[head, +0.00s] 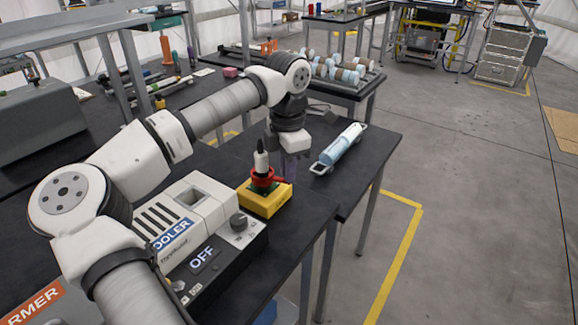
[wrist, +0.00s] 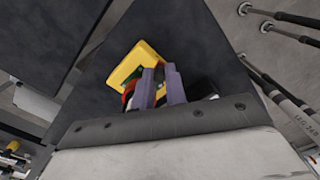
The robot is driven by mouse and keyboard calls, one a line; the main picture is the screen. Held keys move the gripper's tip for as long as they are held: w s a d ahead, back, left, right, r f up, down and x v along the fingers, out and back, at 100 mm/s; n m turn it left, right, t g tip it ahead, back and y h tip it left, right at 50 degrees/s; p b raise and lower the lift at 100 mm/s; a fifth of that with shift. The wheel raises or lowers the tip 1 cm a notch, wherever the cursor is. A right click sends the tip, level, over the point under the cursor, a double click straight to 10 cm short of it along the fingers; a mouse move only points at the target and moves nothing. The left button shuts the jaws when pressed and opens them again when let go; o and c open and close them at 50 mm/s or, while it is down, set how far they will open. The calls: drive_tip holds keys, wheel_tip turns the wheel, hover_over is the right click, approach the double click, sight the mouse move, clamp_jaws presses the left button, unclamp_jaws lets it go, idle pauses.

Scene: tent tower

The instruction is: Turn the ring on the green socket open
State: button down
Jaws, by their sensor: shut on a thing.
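A yellow box (head: 265,200) sits on the black bench, with a red ring (head: 262,178) on top and a white, black-tipped plug (head: 261,160) upright in it. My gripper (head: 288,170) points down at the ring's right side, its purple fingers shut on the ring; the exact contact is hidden. In the wrist view the yellow box (wrist: 133,64) lies beyond my fingers (wrist: 160,78), with a little red and green beside them. The green socket is mostly hidden, and the ring's turn angle cannot be read.
A cooler unit (head: 185,215) marked OFF stands just left of the box. A light-blue cylinder in a white holder (head: 342,148) lies on the bench to the right. A rack of tubes (head: 335,72) is behind. The floor at right is clear.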

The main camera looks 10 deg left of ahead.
drive_tip(key=shift+s+a+m+b, duration=0.15)
drive_tip(key=shift+s+m, duration=0.2)
drive_tip(key=shift+m, duration=0.3)
drive_tip(key=shift+s+m+b, duration=0.15)
drive_tip(key=shift+s+m, duration=0.2)
drive_tip(key=shift+m, duration=0.3)
drive_tip(key=c, duration=1.4)
unclamp_jaws()
drive_tip(key=shift+c, duration=0.2)
wheel_tip(320, 180, up, 14)
drive_tip(key=b, duration=0.1)
drive_tip(key=shift+f, duration=0.1)
